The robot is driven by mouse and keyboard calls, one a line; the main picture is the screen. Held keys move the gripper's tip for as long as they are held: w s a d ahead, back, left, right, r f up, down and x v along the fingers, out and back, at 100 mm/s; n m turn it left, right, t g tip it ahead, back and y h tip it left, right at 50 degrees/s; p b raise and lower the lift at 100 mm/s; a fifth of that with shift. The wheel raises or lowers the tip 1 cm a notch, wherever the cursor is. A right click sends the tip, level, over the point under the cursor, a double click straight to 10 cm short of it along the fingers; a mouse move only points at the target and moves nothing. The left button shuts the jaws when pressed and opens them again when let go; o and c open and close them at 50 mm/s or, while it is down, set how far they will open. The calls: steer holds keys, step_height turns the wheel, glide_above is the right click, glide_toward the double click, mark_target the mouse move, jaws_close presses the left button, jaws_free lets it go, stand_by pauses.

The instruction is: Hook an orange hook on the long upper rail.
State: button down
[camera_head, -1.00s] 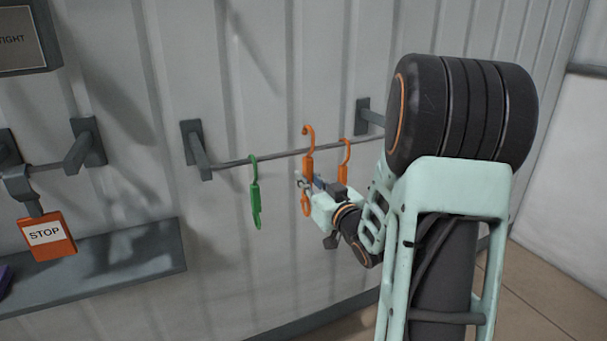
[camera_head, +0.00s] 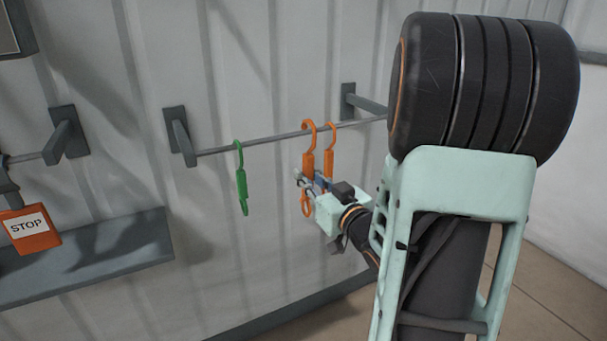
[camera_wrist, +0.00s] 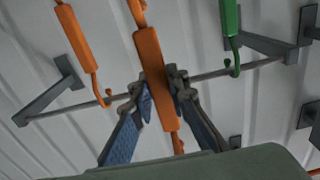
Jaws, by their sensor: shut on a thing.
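My gripper (camera_head: 309,180) is shut on an orange hook (camera_head: 308,162), held roughly upright in front of the long rail (camera_head: 270,139). Its curved top rises slightly above the rail line; I cannot tell whether it touches the rail. In the wrist view, the held orange hook (camera_wrist: 155,75) is between my gripper's fingers (camera_wrist: 160,82) and crosses in front of the rail (camera_wrist: 210,75); its lower end is partly hidden. A second orange hook (camera_head: 330,155) hangs on the rail just right of it, also in the wrist view (camera_wrist: 75,38). A green hook (camera_head: 241,180) hangs left.
Wall brackets (camera_head: 179,137) and (camera_head: 365,103) carry the rail. At left are another bracket (camera_head: 66,133), an orange STOP tag (camera_head: 30,229) and a grey shelf (camera_head: 90,262). The rail is bare between the green hook and the held one.

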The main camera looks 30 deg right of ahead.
steer(key=shift+s, duration=1.8)
